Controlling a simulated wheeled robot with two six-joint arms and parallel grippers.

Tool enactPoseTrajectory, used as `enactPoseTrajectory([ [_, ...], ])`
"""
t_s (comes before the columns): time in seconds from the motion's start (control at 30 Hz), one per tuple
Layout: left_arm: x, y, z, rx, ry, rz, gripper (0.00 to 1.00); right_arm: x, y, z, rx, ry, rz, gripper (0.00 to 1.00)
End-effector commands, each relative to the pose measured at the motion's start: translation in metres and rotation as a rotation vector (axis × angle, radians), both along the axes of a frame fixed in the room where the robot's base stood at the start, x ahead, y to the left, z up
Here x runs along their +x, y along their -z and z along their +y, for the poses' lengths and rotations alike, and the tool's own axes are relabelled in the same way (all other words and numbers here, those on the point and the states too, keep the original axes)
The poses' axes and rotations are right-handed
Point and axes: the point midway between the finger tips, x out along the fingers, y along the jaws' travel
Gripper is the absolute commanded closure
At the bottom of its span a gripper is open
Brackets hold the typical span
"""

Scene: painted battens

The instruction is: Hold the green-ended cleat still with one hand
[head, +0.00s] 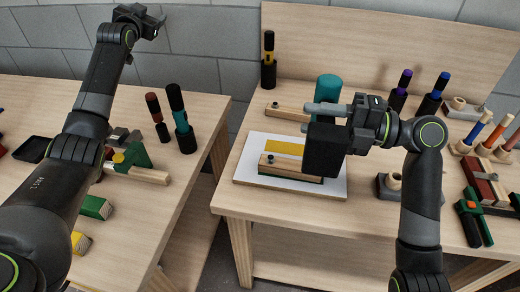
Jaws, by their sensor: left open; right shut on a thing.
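A pale wooden batten (292,162) with a dark knob lies on a white sheet (250,183) on the right-hand table. A dark green edge shows along its front, and a yellow strip (285,147) lies behind it. Its right end is partly hidden behind a black block (325,150). My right gripper (322,110) is shut on what looks like a teal handle (328,87) above this block, over the sheet. My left gripper (150,22) is open and empty, raised high at the upper left, far from the batten. On the left table lies a green block (97,207) with a wooden end.
A second knobbed batten (288,112) lies behind the sheet. Dark upright tools (268,62) stand at the back of the right table, and red and green clamps (473,215) lie at its right. A gap separates the tables. The left table holds a green clamp (135,157).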

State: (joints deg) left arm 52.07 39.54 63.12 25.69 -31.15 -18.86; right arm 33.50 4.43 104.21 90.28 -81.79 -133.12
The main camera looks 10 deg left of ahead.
Motion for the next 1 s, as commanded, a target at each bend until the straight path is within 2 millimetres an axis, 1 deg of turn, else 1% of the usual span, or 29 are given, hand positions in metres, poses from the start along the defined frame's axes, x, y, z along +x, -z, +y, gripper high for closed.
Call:
enactPoseTrajectory([
  [0.03,0.007,0.004,-0.029,-0.035,0.051,-0.011,0.35,0.0,-0.002,0.0,0.004,-0.001,-0.003,1.0],
  [0.07,0.011,0.005,-0.044,-0.054,0.079,-0.016,0.35,0.0,-0.002,0.0,0.004,-0.001,-0.003,1.0],
  [0.1,0.015,0.007,-0.065,-0.078,0.116,-0.025,0.35,0.0,-0.002,0.0,0.004,-0.001,-0.003,1.0],
  [0.17,0.02,0.008,-0.096,-0.117,0.173,-0.039,0.35,0.0,-0.002,0.0,0.004,-0.001,-0.003,1.0],
  [0.2,0.022,0.009,-0.117,-0.143,0.21,-0.049,0.35,0.0,-0.002,0.0,0.004,-0.001,-0.003,1.0],
  [0.27,0.025,0.009,-0.148,-0.184,0.266,-0.061,0.35,0.0,-0.002,0.0,0.004,-0.001,-0.003,1.0],
  [0.3,0.025,0.009,-0.17,-0.211,0.303,-0.071,0.35,0.0,-0.002,0.0,0.004,-0.001,-0.003,1.0],
  [0.37,0.026,0.008,-0.201,-0.254,0.359,-0.084,0.35,0.0,-0.002,0.0,0.004,-0.001,-0.003,1.0],
  [0.4,0.025,0.007,-0.223,-0.282,0.396,-0.093,0.35,0.0,-0.002,0.0,0.004,-0.001,-0.003,1.0],
  [0.47,0.023,0.005,-0.254,-0.324,0.452,-0.103,0.35,0.0,-0.002,0.0,0.004,-0.001,-0.003,1.0],
  [0.5,0.02,0.003,-0.275,-0.352,0.49,-0.109,0.35,0.0,-0.002,0.0,0.004,-0.001,-0.003,1.0],
  [0.57,0.015,0.003,-0.306,-0.395,0.549,-0.11,0.35,0.0,-0.002,0.0,0.004,-0.001,-0.003,1.0],
  [0.6,0.011,0.003,-0.327,-0.42,0.589,-0.107,0.35,0.0,-0.002,0.0,0.004,-0.001,-0.003,1.0],
  [0.67,0.003,0.007,-0.357,-0.455,0.652,-0.09,0.35,0.0,-0.002,0.0,0.004,-0.001,-0.003,1.0],
  [0.7,-0.004,0.013,-0.376,-0.472,0.697,-0.07,0.35,0.0,-0.002,0.0,0.004,-0.001,-0.003,1.0],
  [0.77,-0.015,0.029,-0.4,-0.484,0.769,-0.017,0.35,0.0,-0.002,0.0,0.004,-0.001,-0.003,1.0],
  [0.8,-0.023,0.043,-0.41,-0.473,0.815,0.03,0.35,0.0,-0.002,0.0,0.004,-0.001,-0.003,1.0],
  [0.87,-0.034,0.063,-0.419,-0.45,0.874,0.093,0.35,0.0,-0.002,0.0,0.004,-0.001,-0.003,1.0],
  [0.9,-0.041,0.077,-0.422,-0.432,0.911,0.135,0.35,0.0,-0.002,0.0,0.004,-0.001,-0.003,1.0],
  [0.97,-0.052,0.097,-0.424,-0.4,0.964,0.195,0.35,0.0,-0.002,0.0,0.004,-0.001,-0.003,1.0],
  [1.0,-0.061,0.111,-0.424,-0.38,0.999,0.233,0.35,0.0,-0.002,0.0,0.004,-0.001,-0.003,1.0],
])
